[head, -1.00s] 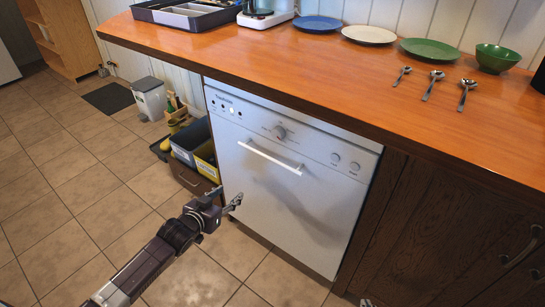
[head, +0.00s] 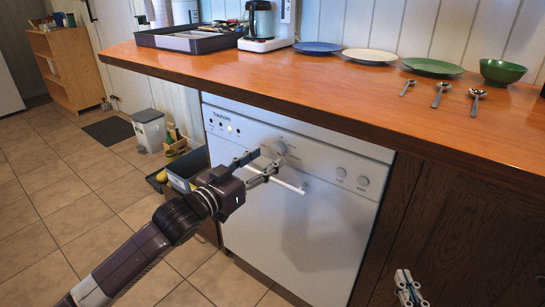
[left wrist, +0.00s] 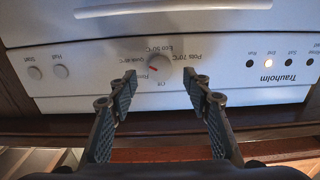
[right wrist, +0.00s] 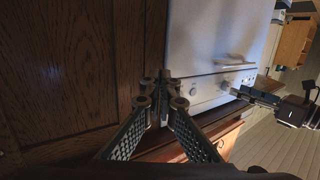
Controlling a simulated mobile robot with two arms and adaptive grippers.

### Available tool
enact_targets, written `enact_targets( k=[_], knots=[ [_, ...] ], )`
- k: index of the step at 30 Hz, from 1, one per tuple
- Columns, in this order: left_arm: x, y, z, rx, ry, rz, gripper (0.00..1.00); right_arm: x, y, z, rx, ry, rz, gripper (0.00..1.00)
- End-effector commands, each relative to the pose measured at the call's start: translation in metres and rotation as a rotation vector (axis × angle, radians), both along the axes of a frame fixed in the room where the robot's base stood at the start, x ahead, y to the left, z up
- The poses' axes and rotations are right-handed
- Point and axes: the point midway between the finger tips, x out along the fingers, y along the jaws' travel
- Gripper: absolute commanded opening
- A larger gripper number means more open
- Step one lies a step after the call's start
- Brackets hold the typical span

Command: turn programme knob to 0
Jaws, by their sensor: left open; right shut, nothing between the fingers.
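The programme knob (head: 280,148) is a round grey dial on the white dishwasher's front panel (head: 316,160). In the left wrist view, which shows the panel upside down, the knob (left wrist: 159,63) has a red mark at its lower left, towards the "Rinse" label. My left gripper (head: 263,163) is open in front of the panel, close to the knob. In the left wrist view its fingertips (left wrist: 160,80) are spread either side of the knob's line, apparently short of it. My right gripper (head: 406,287) is shut and empty, low at the right; it also shows in the right wrist view (right wrist: 165,92).
The door handle (head: 288,185) sits just below the knob. Two small buttons (head: 352,177) are to the right. The wooden worktop (head: 330,95) overhangs above, holding plates, a bowl, spoons and a utensil tray (head: 186,41).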

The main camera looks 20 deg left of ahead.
Motion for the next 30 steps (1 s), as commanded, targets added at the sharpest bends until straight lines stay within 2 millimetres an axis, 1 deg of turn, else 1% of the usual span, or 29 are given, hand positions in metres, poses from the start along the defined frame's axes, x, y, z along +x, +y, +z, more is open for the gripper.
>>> enact_targets(
  k=[1,3,9,13,21,30],
  knots=[
    [0.007,-0.002,0.000,-0.002,-0.002,0.000,0.45,0.001,0.001,0.005,0.008,-0.030,0.002,0.00],
    [0.015,-0.006,0.000,-0.001,-0.003,-0.001,0.45,0.003,0.003,0.014,0.018,-0.069,0.005,0.00],
    [0.031,-0.012,0.000,-0.001,-0.002,0.000,0.45,0.004,0.006,0.035,0.041,-0.159,0.011,0.00],
    [0.035,-0.013,0.000,0.000,0.000,0.000,0.45,0.004,0.007,0.041,0.048,-0.183,0.012,0.00],
    [0.036,-0.013,0.000,0.001,0.000,0.000,0.45,0.004,0.007,0.042,0.049,-0.188,0.012,0.00],
    [0.036,-0.013,0.000,0.000,0.000,0.000,0.12,0.004,0.007,0.042,0.049,-0.187,0.013,0.00]
  ],
)
